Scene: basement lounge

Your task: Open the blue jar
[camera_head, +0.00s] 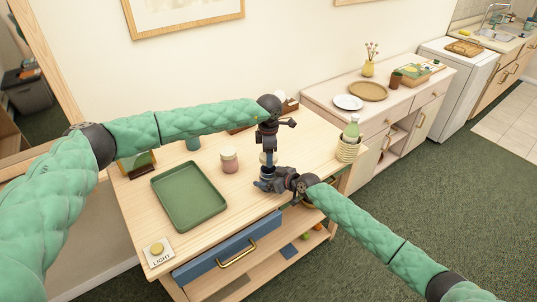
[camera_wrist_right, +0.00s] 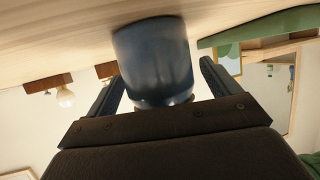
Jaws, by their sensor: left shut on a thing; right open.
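The blue jar (camera_wrist_right: 152,62) stands on the wooden table, between the fingers of my right gripper (camera_wrist_right: 160,88) in the upside-down right wrist view. These fingers are apart, with a gap on each side of the jar. In the head view the jar is mostly hidden by my grippers. My left gripper (camera_head: 267,148) points straight down over the jar and is shut on its pale top, which shows only as a small patch. My right gripper (camera_head: 270,183) comes in low from the right at the jar. I cannot tell whether the lid is loose.
A green tray (camera_head: 190,221) lies on the table's left part. A jar with a pinkish lid (camera_head: 229,160) stands between tray and grippers. A light switch box (camera_head: 158,252) is at the front left corner. A green bottle (camera_head: 352,129) in a woven holder (camera_head: 347,150) stands at the right edge.

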